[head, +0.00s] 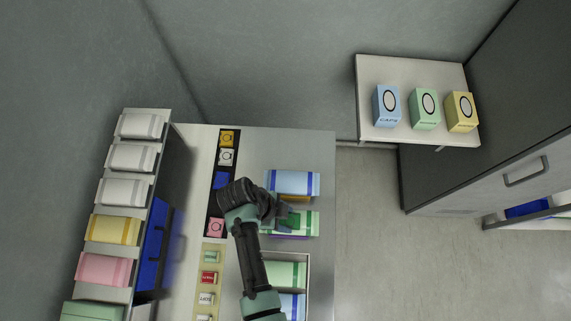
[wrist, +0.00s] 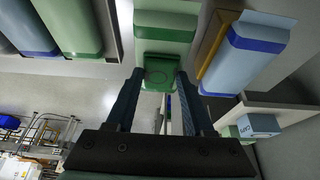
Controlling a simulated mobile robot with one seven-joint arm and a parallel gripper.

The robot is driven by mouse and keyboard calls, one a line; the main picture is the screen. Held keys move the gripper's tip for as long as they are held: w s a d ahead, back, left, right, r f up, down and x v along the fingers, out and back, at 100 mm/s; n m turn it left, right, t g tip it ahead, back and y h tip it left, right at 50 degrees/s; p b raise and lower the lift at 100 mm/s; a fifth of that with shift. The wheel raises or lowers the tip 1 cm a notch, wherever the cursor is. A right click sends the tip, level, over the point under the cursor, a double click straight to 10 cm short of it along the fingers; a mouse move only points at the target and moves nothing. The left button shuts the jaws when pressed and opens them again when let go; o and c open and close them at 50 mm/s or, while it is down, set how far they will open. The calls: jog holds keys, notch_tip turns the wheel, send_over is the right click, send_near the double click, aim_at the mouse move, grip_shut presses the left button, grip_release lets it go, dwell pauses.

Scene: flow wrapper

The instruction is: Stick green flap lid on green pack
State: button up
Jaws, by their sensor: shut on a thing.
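My gripper (head: 272,208) is over the right part of the table. The lid also shows in the head view (head: 289,221), partly covered by the gripper. The light green pack (head: 306,223) with a darker green band lies just right of the gripper. In the wrist view the pack (wrist: 165,22) is right beyond the lid, and I cannot tell whether they touch.
A blue pack (head: 293,183) lies behind the green one. A white tray (head: 308,258) with green and blue packs is in front. A black strip (head: 212,195) with coloured lids is left of the gripper. A rack with packs (head: 107,228) stands far left.

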jog(key=shift+s+f, duration=0.1)
jog(key=o, duration=1.4)
jog(key=shift+c, duration=0.2)
jog(key=b+v, duration=0.2)
jog(key=v, duration=1.1)
jog(key=shift+d, duration=0.1)
